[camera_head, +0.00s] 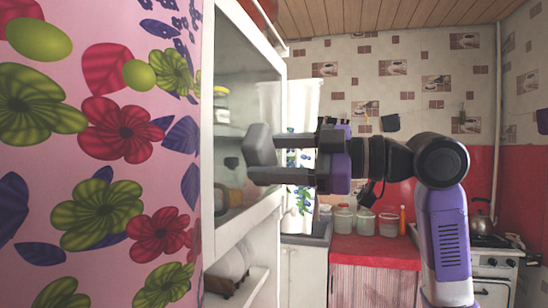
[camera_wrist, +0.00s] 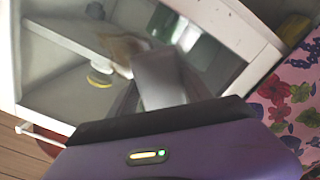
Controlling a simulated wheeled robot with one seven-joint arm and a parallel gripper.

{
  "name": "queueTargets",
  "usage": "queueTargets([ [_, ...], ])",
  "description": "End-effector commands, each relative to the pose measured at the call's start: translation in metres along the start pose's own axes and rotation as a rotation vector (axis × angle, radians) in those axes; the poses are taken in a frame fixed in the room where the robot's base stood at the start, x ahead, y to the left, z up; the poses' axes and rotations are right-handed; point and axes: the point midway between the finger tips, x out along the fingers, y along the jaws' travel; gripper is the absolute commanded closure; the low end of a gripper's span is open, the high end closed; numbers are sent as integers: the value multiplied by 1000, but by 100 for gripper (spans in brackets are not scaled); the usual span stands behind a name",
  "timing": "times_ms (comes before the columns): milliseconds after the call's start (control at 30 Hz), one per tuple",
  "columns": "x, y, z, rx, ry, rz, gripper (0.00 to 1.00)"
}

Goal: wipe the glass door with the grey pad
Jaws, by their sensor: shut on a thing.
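The glass door (camera_head: 238,80) stands at the left in the head view, with a white frame around a dark pane. Its pane also fills much of the wrist view (camera_wrist: 205,58). My gripper (camera_head: 268,160) is in front of the pane, its fingers pointing left towards it. It is shut on the grey pad (camera_head: 258,144), which sits at the fingertips. The pad also shows in the wrist view (camera_wrist: 158,80) as a grey block against the pane. I cannot tell whether the pad touches the glass. My fingers and the pad hide part of the pane.
Jars stand on shelves behind the glass. A pink floral surface (camera_head: 110,200) fills the left side, close to the door. A red counter (camera_head: 375,252) with several canisters lies behind my arm. A stove (camera_head: 492,268) with a kettle (camera_head: 480,222) is at the right.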

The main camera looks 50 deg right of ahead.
Motion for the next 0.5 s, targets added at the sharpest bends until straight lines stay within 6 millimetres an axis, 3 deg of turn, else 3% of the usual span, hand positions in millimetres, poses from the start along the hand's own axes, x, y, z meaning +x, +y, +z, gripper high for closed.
queueTargets([
  [500,10,0,0,0,1,-1,74],
])
